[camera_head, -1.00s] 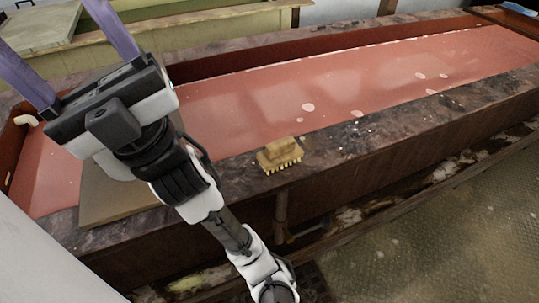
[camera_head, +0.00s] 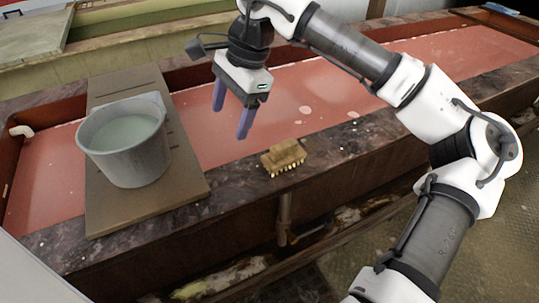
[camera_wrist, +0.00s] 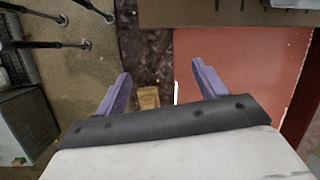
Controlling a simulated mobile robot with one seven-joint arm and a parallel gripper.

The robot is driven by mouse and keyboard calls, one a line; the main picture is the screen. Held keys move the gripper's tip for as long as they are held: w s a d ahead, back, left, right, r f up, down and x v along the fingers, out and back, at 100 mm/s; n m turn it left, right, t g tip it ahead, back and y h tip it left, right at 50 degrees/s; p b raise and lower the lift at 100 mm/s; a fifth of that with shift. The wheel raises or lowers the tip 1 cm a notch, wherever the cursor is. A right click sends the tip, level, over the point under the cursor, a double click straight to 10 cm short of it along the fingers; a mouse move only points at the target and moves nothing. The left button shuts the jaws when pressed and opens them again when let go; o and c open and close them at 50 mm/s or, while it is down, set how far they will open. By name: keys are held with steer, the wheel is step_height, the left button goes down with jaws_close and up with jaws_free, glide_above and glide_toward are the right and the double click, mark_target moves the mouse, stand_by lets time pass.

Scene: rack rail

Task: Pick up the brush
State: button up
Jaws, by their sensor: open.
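The brush (camera_head: 283,157) is a yellow-brown block with pale bristles facing down. It lies on the dark stone edge of the long basin in the head view. My gripper (camera_head: 229,122) is open and empty, with its purple fingers pointing down, above the red basin, up and to the left of the brush. In the wrist view the brush (camera_wrist: 148,97) shows small and below, between the two open fingers (camera_wrist: 162,85). The gripper does not touch the brush.
A grey bucket (camera_head: 126,147) of pale liquid stands on a brown board (camera_head: 190,178) across the basin, left of the brush. The stone rim (camera_head: 365,137) is clear right of the brush. A pipe (camera_head: 285,215) stands below the rim.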

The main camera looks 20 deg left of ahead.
mark_target(284, 144)
steer(key=w+d+m+t+h, duration=0.1)
steer(key=w+d+t+h, duration=0.15)
steer(key=w+d, duration=0.45)
steer(key=f, duration=0.2)
steer(key=f+p, duration=0.1)
steer(key=f, duration=0.1)
steer(key=d+f, duration=0.1)
steer(key=f, duration=0.2)
steer(key=shift+s, duration=0.2)
steer(key=shift+w+d+f+p, duration=0.15)
steer(key=shift+f+p, duration=0.6)
steer(key=shift+f, duration=0.75)
steer(key=shift+w+a+f+p, duration=0.1)
steer(key=shift+w+f+p, duration=0.1)
steer(key=shift+f+p, duration=0.9)
steer(key=shift+f+b, duration=0.3)
steer(key=shift+b, duration=0.1)
steer(key=c, duration=1.1)
